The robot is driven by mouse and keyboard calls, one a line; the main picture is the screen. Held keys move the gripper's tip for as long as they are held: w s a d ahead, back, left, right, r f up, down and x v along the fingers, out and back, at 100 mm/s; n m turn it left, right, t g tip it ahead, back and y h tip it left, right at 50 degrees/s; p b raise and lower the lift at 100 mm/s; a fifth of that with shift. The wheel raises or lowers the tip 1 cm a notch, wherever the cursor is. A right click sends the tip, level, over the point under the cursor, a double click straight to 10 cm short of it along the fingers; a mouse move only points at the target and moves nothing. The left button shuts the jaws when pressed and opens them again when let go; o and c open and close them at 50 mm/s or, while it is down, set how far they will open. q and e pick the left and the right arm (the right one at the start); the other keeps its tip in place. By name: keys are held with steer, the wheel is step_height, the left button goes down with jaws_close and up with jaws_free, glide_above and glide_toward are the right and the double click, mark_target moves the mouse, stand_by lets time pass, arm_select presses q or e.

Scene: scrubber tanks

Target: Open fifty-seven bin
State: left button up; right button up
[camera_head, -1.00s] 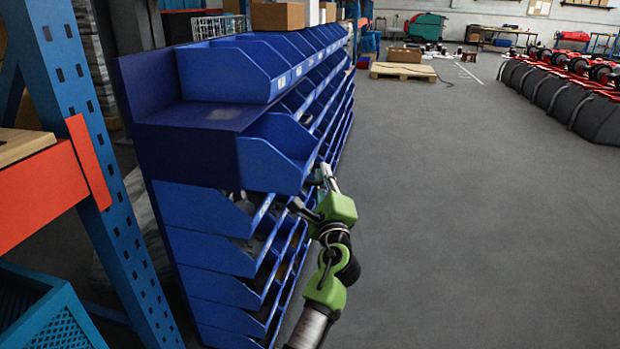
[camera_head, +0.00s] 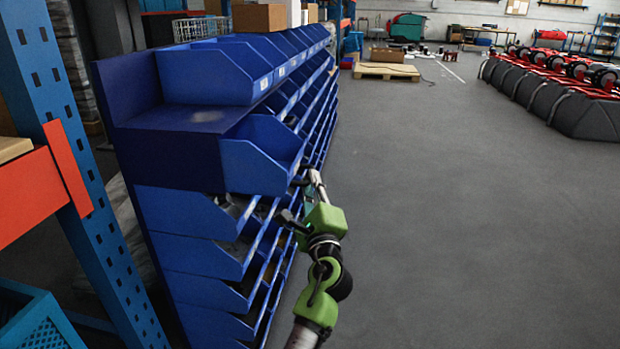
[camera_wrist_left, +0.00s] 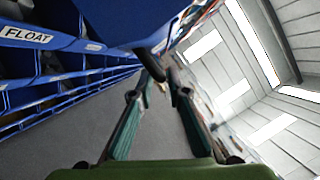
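A blue bin rack (camera_head: 150,115) stands left of centre in the head view, with rows of open-topped blue bins. No label reading fifty-seven can be made out, so I cannot tell which bin it is. One blue bin (camera_head: 252,166) at the near end juts out below the top row. My left gripper (camera_head: 302,197) is just right of and below this bin's front. My right gripper is out of view.
A bin label reading FLOAT (camera_wrist_left: 28,34) shows in the left wrist view. A blue and orange rack post (camera_head: 75,170) stands at the left. Open grey floor (camera_head: 450,230) lies to the right. A pallet (camera_head: 387,72) and a row of floor scrubbers (camera_head: 560,85) are farther back.

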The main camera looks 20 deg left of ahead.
arm_select(q)
steer(key=v, duration=0.5)
stand_by(0.3)
